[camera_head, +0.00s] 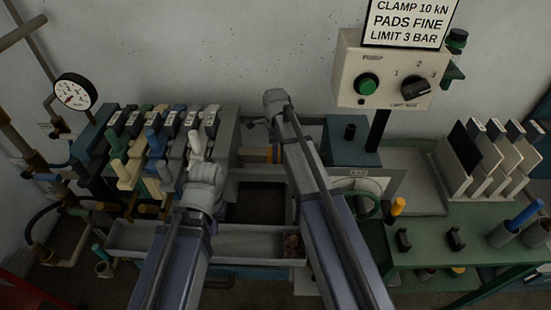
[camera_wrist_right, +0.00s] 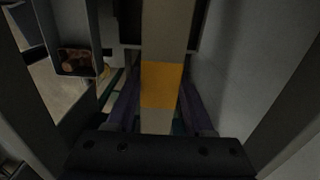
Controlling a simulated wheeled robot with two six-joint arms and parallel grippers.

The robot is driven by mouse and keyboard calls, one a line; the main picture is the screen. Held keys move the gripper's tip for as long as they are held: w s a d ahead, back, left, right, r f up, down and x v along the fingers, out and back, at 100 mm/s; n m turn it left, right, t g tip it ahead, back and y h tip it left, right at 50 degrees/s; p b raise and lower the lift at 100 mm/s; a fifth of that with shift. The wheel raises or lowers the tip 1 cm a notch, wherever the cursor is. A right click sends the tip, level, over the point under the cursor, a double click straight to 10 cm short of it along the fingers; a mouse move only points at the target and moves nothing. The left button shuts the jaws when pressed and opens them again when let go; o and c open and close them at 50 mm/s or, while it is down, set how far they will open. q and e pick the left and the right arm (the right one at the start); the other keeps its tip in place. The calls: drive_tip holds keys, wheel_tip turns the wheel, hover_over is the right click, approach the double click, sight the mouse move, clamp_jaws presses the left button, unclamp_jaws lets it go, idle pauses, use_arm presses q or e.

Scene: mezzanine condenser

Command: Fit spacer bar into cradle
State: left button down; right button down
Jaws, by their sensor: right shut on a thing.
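The spacer bar (camera_wrist_right: 161,84) is pale with a yellow band in the right wrist view, running up the middle between the purple fingers of my right gripper (camera_wrist_right: 160,108). My right gripper is shut on it around the band. In the head view, part of the bar (camera_head: 256,153) shows beside a grey block, level and left of my right arm, which hides its other end. I cannot clearly make out the cradle or whether the bar rests in it. My left gripper (camera_head: 198,148) is near the coloured levers; its fingers are too unclear to tell open or shut.
A row of coloured levers (camera_head: 135,150) and a gauge (camera_head: 75,92) stand at left. A grey trough (camera_head: 150,238) runs in front, with a brown object (camera_head: 293,246) at its right end. A green bench (camera_head: 450,225) stands at right.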

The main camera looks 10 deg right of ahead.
drive_tip(key=shift+f, duration=0.1)
drive_tip(key=shift+f, duration=0.2)
drive_tip(key=shift+c, duration=1.4)
unclamp_jaws()
drive_tip(key=shift+r, duration=0.2)
